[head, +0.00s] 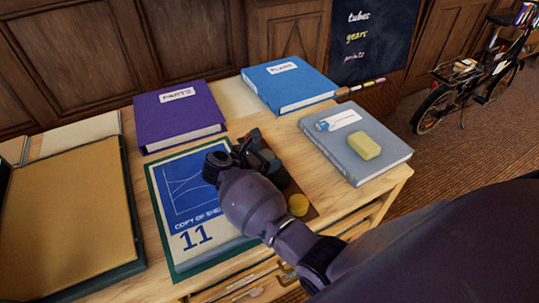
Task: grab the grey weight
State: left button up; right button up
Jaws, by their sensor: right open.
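My right gripper (258,155) is over the desk, between the blue print sheet and the grey book. It is open, with its fingers pointing right and partly hidden by my own wrist. Dark grey shapes lie at and just below the fingers. I cannot tell which of them is the grey weight and which is gripper, nor whether they touch. A brown board (302,192) shows partly beneath, with a round yellow piece (298,205) near its front. My left gripper is out of view.
A purple book (180,125) and a blue book (295,92) lie at the back. A grey book (340,155) at right carries a yellow block (364,146). A sheet marked 11 (185,200) lies left of my wrist. The desk's right edge (405,175) is close to the grey book.

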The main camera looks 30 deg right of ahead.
jog(key=c, duration=1.3)
jog(key=shift+r, duration=0.1)
